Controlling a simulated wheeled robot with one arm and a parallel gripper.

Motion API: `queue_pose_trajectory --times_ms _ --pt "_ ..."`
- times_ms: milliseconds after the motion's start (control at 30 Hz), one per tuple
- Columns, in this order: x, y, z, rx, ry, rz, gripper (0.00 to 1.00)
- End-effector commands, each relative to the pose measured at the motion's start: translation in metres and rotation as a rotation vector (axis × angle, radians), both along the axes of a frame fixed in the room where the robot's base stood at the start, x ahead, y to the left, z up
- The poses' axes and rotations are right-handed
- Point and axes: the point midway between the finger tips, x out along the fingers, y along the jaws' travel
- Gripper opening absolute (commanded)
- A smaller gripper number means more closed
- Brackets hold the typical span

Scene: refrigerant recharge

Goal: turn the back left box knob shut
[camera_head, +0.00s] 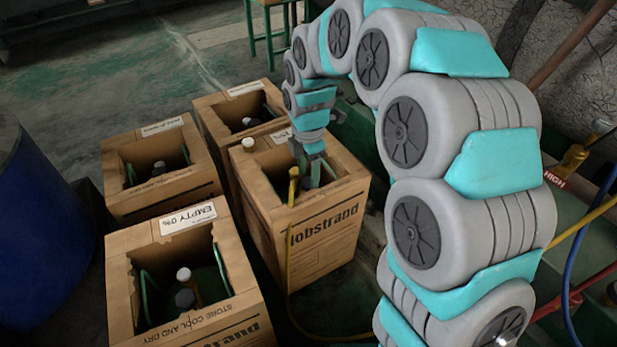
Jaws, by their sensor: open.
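The back left box (121,152) is an open cardboard carton with a white label on its rear flap. My gripper (313,178) is not at this box. It points down into the opening of the front right box (318,245), beside a yellow hose fitting (293,186). Its jaws are open, with the tips partly hidden by the box wall. I cannot tell whether they touch anything there.
The back right box (212,110) and front left box (240,262), labelled EMPTY, hold cylinders too. A yellow hose (288,285) runs down the front right box's side to the floor. A blue drum (38,235) stands at left. Open floor (90,85) lies behind the boxes.

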Motion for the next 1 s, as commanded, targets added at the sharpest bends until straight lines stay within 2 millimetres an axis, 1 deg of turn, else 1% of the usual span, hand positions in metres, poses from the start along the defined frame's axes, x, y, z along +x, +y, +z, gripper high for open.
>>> queue_pose_trajectory --times_ms 33,133,367,467,900,933,1000 --pt "-0.0007 -0.0005 -0.0066 -0.001 0.003 0.0 0.61" --pt "-0.0006 -0.0004 -0.0129 -0.001 0.002 0.0 0.61" --pt "-0.0003 -0.0003 -0.014 0.0 0.0 0.0 0.61" --pt "-0.0003 -0.0003 -0.0139 0.0 0.001 0.0 0.51" --pt "-0.0005 -0.0004 -0.014 0.0 0.001 0.0 0.02" --pt "-0.0005 -0.0004 -0.014 0.0 0.001 0.0 0.0" --pt "-0.0005 -0.0004 -0.014 0.0 0.001 -0.001 0.0"
